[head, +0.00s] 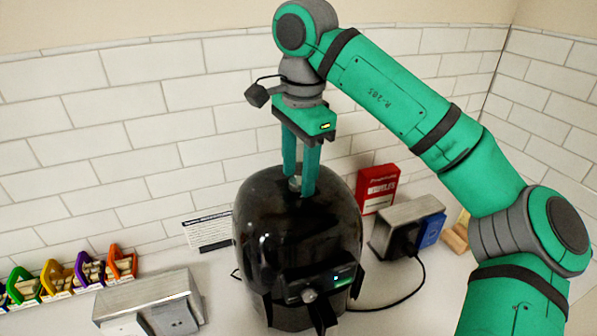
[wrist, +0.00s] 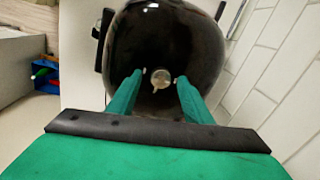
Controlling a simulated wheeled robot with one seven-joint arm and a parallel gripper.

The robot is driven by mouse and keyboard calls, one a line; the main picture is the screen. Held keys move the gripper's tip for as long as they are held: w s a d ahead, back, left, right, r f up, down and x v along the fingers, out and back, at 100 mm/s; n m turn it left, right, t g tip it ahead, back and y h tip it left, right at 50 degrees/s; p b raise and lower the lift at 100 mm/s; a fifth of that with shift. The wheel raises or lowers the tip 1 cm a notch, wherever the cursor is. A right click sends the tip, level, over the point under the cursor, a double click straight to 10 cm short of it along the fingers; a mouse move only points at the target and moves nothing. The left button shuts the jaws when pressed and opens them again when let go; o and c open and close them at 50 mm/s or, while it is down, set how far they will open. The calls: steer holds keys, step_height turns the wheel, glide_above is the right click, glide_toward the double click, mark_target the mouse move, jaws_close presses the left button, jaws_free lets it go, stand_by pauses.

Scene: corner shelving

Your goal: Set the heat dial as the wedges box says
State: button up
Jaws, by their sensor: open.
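A black rounded appliance (head: 262,225) stands on the counter, with a small light knob (head: 294,184) on its top. The knob also shows in the wrist view (wrist: 161,79), with a pale pointer-like tip. My gripper (head: 300,188) points down over the appliance top, its green fingers on either side of the knob. In the wrist view my gripper (wrist: 157,77) is open, with gaps between knob and fingertips. The front panel (head: 315,284) has a small lit display and another round knob. A red box (head: 378,188) with white print stands behind right; its wording is too small to read.
A white printed card (head: 208,230) leans at the wall, left of the appliance. A metal box (head: 150,297) stands front left, near several coloured holders (head: 88,270). Another metal box (head: 403,225), with a black plug and cable, and a blue box (head: 430,230) stand right.

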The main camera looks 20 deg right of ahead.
steer(key=shift+f, duration=0.2)
steer(key=c, duration=1.1)
steer(key=shift+o, duration=0.2)
